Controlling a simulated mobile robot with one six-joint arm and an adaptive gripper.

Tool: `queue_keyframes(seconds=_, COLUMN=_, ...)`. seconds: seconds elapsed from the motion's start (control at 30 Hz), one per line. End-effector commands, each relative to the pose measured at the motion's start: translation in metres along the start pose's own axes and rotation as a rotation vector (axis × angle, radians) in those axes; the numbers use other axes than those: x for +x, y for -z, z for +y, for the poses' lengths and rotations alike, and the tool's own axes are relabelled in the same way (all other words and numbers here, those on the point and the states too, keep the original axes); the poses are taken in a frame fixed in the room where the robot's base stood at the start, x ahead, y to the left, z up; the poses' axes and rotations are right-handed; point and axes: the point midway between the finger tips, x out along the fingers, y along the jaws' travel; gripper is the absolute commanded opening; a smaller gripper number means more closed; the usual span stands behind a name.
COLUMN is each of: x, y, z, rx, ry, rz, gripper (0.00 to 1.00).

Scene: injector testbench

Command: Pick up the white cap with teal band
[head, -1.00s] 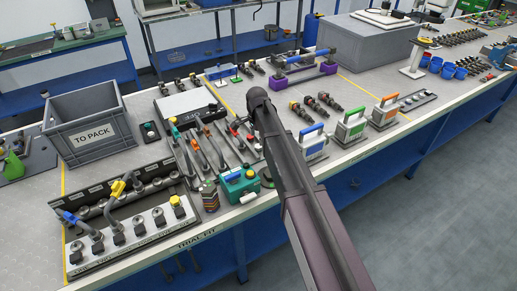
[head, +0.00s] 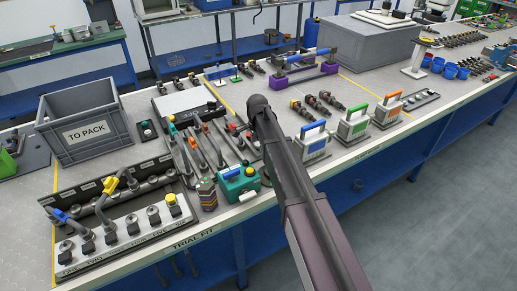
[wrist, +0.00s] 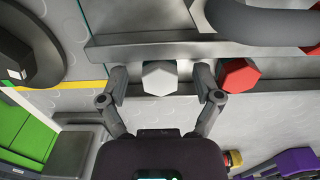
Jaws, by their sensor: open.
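In the wrist view, a white hexagonal cap (wrist: 160,78) sits near the middle, seen end-on, at the edge of a grey metal rail. No teal band can be made out on it. My gripper (wrist: 160,84) is open, with one finger on each side of the cap. Small gaps seem to show between the fingers and the cap; the height between them cannot be told. In the head view my arm hides the gripper and the white cap.
A red hexagonal cap (wrist: 238,76) is close beside the right finger. A green block (wrist: 30,128) is at left, a purple part (wrist: 295,163) at lower right. In the head view, a teal box (head: 239,184) and a grey TO PACK crate (head: 85,153) stand left of my arm.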

Motion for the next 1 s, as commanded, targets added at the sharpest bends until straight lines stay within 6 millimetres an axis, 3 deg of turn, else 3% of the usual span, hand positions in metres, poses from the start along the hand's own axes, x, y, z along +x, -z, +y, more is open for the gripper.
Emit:
queue_keyframes(seconds=0.5, x=-0.0003, y=0.0009, z=0.0002, rx=0.001, ry=0.0, rz=0.0, gripper=0.83)
queue_keyframes(seconds=0.53, x=-0.0003, y=0.0009, z=0.0002, rx=0.001, ry=0.0, rz=0.0, gripper=0.8)
queue_keyframes(seconds=0.73, x=-0.0003, y=0.0009, z=0.0002, rx=0.001, ry=0.0, rz=0.0, gripper=0.25)
queue_keyframes(seconds=1.0, x=-0.0002, y=0.0008, z=0.0002, rx=0.001, ry=0.0, rz=0.0, gripper=0.21)
